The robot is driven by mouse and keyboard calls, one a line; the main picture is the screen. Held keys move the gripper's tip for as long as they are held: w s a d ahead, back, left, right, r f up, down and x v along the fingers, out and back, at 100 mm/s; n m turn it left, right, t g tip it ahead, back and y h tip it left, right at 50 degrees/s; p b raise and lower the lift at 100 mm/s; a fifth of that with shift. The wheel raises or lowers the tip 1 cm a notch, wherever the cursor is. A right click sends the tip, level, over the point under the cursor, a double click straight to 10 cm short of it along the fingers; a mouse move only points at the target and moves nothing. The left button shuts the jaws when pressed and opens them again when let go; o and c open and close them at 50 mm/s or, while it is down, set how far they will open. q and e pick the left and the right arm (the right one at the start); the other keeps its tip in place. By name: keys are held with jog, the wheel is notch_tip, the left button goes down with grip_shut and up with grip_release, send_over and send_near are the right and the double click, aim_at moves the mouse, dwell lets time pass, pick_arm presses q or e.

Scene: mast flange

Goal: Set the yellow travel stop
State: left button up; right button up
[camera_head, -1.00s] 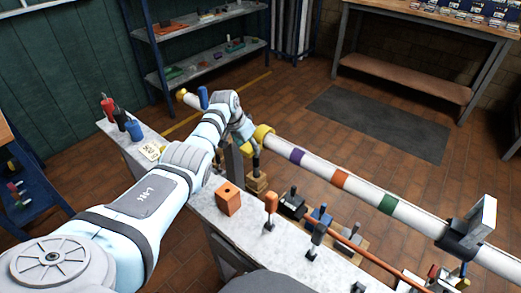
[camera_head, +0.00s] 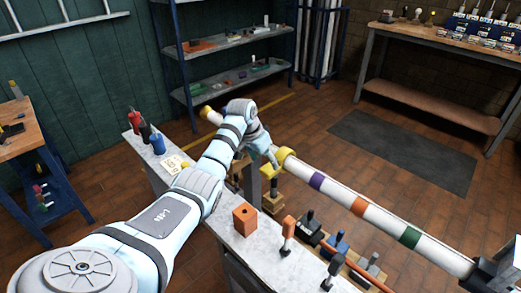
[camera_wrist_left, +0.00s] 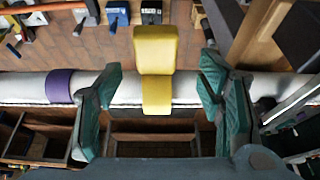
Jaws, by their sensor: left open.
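The yellow travel stop (camera_wrist_left: 155,50) is a yellow block with a yellow band around the white mast (camera_wrist_left: 120,91) in the left wrist view. In the head view the yellow stop (camera_head: 285,154) shows on the mast (camera_head: 335,192), partly hidden by my left wrist. My left gripper (camera_wrist_left: 160,72) is open, with its green-padded fingers on either side of the stop and a gap on each side. In the head view the left gripper (camera_head: 272,158) is small and partly hidden. Purple (camera_head: 317,181), orange (camera_head: 360,205) and green (camera_head: 410,237) bands mark the mast. My right gripper is not in view.
A narrow grey bench (camera_head: 228,240) runs below the mast. On it stand an orange block (camera_head: 245,218), an orange-handled tool (camera_head: 288,232) and several bottles. A dark clamp (camera_head: 490,273) sits at the mast's right end.

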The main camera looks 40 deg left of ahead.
pick_arm(q)
jog(key=v, duration=0.7)
jog(key=shift+r, duration=0.2)
jog(key=shift+s, duration=0.15)
